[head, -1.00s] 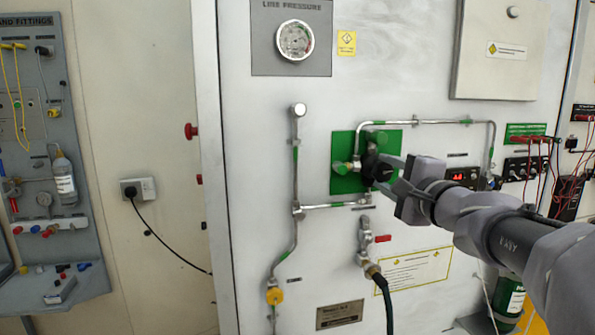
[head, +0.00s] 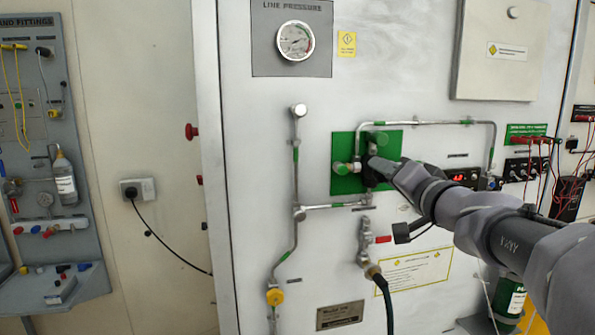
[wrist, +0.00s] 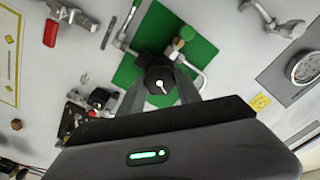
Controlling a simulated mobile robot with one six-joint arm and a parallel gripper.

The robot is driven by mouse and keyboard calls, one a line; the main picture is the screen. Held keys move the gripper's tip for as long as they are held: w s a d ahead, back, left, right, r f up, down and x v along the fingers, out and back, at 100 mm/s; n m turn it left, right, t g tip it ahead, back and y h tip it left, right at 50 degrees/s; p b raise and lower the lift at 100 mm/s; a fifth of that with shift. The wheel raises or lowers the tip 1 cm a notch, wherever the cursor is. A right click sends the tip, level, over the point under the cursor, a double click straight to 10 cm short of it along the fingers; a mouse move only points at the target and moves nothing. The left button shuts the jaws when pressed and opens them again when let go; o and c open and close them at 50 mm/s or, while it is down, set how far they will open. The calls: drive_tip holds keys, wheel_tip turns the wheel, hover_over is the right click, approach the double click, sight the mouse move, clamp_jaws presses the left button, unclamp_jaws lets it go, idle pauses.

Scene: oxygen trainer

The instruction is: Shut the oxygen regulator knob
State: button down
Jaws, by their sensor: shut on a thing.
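The black regulator knob (wrist: 158,80) sits in front of a green square plate (head: 344,184) on the white panel. It has a pale pointer mark on its face. My gripper (wrist: 158,88) has one finger on each side of the knob and is shut on it. In the head view my gripper (head: 378,172) reaches the plate from the right and hides most of the knob. The line pressure gauge (head: 295,40) is above and to the left of the plate, and it shows at the right edge of the wrist view (wrist: 306,68).
Metal pipes (head: 425,122) run around the plate. A red-handled valve (head: 382,239) with a black hose is below it. A yellow knob (head: 275,297) is lower left.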

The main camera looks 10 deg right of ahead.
drive_tip(key=n, duration=0.5)
drive_tip(key=shift+r+n, duration=0.2)
drive_tip(key=shift+n, duration=0.1)
idle(0.4)
drive_tip(key=c, duration=0.8)
unclamp_jaws()
drive_tip(key=shift+c, duration=0.2)
drive_tip(key=shift+f, duration=0.1)
